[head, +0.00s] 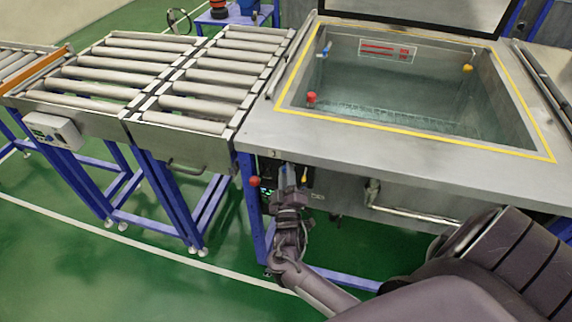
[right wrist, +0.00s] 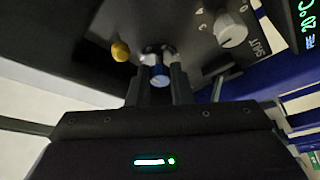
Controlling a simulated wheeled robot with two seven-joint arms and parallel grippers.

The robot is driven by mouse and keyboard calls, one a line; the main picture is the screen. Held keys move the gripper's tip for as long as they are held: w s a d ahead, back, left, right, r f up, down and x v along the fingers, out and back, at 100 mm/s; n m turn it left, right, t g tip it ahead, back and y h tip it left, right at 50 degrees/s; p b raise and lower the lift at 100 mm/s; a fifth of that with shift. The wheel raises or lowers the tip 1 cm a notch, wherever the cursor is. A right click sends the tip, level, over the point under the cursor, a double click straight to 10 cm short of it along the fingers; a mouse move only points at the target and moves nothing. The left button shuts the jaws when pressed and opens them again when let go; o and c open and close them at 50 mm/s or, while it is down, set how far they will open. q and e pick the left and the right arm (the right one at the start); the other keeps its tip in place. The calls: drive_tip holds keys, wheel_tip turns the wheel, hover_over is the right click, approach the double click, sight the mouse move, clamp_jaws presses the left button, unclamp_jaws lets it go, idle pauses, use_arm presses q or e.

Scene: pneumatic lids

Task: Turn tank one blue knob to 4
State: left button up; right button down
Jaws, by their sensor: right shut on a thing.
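The tank (head: 400,144) is a steel basin of water with a yellow outline around its opening. My right gripper (head: 288,178) is at the front panel under the tank's left front corner. In the right wrist view my right gripper (right wrist: 160,72) is shut on the blue knob (right wrist: 160,80), with one finger on each side of it. The fingers hide part of the knob, and I cannot read its setting. In the head view the gripper covers the knob. My left gripper is not in view.
A yellow knob (right wrist: 120,51) and a grey dial (right wrist: 231,30) with printed marks flank the blue knob. A lit display (right wrist: 308,25) is at the upper right. A red knob (head: 254,182) is left of my gripper. A roller conveyor (head: 190,100) adjoins the tank; a handrail (head: 430,214) is to the right.

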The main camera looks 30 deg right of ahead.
drive_tip(key=shift+d+r+n+g+y+p, duration=0.15)
drive_tip(key=shift+n+g+y+p, duration=0.4)
drive_tip(key=shift+n+p, duration=1.45)
drive_tip(key=shift+a+r+n+g+y+p, duration=0.15)
drive_tip(key=shift+n+y+p, duration=0.7)
drive_tip(key=shift+n+p, duration=1.1)
drive_tip(key=shift+d, duration=0.1)
drive_tip(key=c, duration=1.3)
unclamp_jaws()
drive_tip(key=shift+f, duration=0.1)
drive_tip(key=shift+s, duration=0.1)
drive_tip(key=b+v, duration=0.1)
drive_tip(key=v, duration=0.6)
drive_tip(key=shift+s+a, duration=0.2)
drive_tip(key=shift+s, duration=0.1)
